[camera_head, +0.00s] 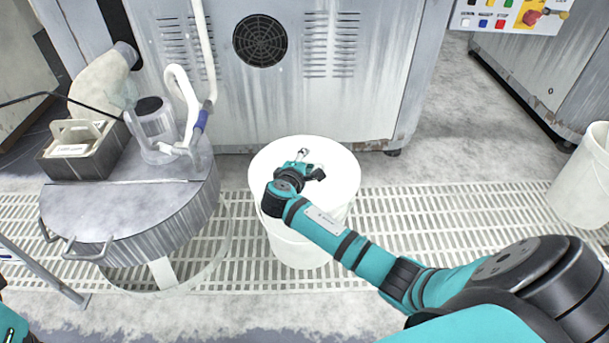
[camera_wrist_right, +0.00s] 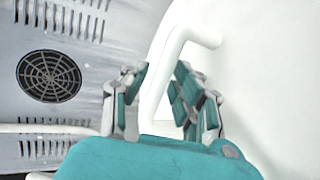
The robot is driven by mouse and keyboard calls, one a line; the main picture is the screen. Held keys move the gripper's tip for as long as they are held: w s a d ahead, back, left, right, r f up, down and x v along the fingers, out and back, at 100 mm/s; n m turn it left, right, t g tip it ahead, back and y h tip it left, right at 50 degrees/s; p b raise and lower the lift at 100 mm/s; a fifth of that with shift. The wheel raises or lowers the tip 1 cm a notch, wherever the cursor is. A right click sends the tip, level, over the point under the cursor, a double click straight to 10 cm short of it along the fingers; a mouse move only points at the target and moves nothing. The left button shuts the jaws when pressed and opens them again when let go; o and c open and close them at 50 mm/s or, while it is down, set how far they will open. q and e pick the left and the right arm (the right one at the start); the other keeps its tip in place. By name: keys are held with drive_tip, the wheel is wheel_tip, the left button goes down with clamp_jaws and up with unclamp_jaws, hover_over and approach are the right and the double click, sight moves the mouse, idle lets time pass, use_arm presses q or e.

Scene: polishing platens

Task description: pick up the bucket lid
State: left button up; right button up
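The white bucket lid (camera_head: 335,170) lies on top of the white bucket (camera_head: 300,243) in the middle of the head view. In the right wrist view the lid (camera_wrist_right: 270,70) fills the right side, and its bent white handle (camera_wrist_right: 176,48) stands up from it. My right gripper (camera_head: 310,168) is over the lid; in the wrist view its two fingers (camera_wrist_right: 162,71) are on either side of the handle. They look parted, with a narrow gap beside the handle, so it does not look clamped. My left gripper is out of view.
A round metal drum (camera_head: 150,225) with side handles stands at the left, carrying a grey caddy (camera_head: 88,160) and a clear container (camera_head: 157,128). A grey machine (camera_head: 270,95) stands behind the bucket. Another white bucket (camera_head: 585,185) is at the right. White floor grating (camera_head: 440,210) surrounds the bucket.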

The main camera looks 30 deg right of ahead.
drive_tip(key=shift+c, duration=0.3)
clamp_jaws()
drive_tip(key=shift+r, duration=0.1)
